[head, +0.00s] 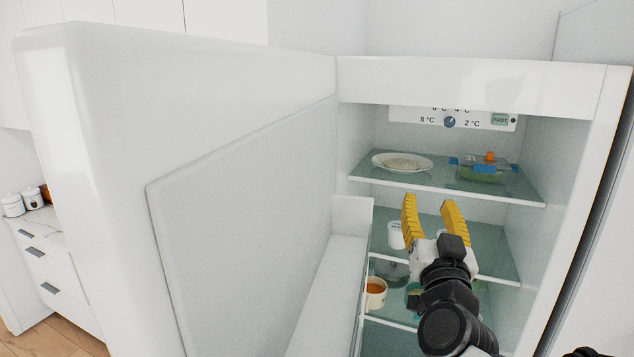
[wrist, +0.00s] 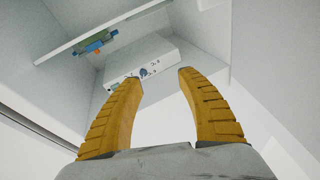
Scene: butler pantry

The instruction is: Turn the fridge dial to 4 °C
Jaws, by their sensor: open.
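The fridge dial (head: 449,122) is a small blue-grey round knob on a white control panel (head: 400,114) at the top inside the open fridge. Labels of 8 °C at its left and 2 °C at its right show; the upper labels, one reading 4 °C, are partly hidden by the fridge's top edge. The dial's pointer is too small to read. My gripper (head: 429,201) is open and empty, its yellow fingers pointing up, below the dial and apart from it. In the wrist view the dial (wrist: 143,72) appears between the fingertips, beyond them.
The open fridge door (head: 240,190) fills the left. The upper glass shelf (head: 440,183) holds a white plate (head: 402,162) and a lidded container (head: 483,171). Lower shelves hold cups, partly behind my arm. The fridge's right wall (head: 560,150) is close.

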